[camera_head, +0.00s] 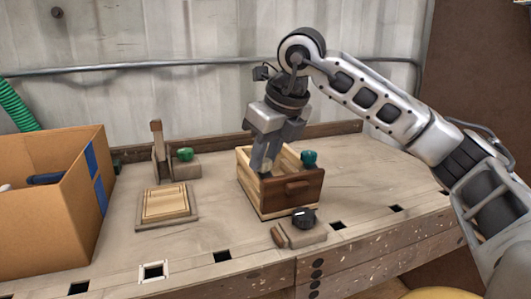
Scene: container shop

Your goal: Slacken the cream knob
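A small pale, cream-looking piece (265,167) shows at the tips of my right gripper (265,158), by the inside of an open wooden box (250,193). It may be the cream knob, but the fingers partly hide it. My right gripper points down over the left part of the box. Its two fingers are close together, and I cannot tell whether they are pressed on the pale piece. My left gripper is not in view.
A teal knob (309,158) stands at the box's right rear. A dark knob (303,217) sits on a wooden block in front. A green knob (185,154) and a wooden plate (166,204) are to the left. A cardboard box (45,225) stands far left. The bench's right side is clear.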

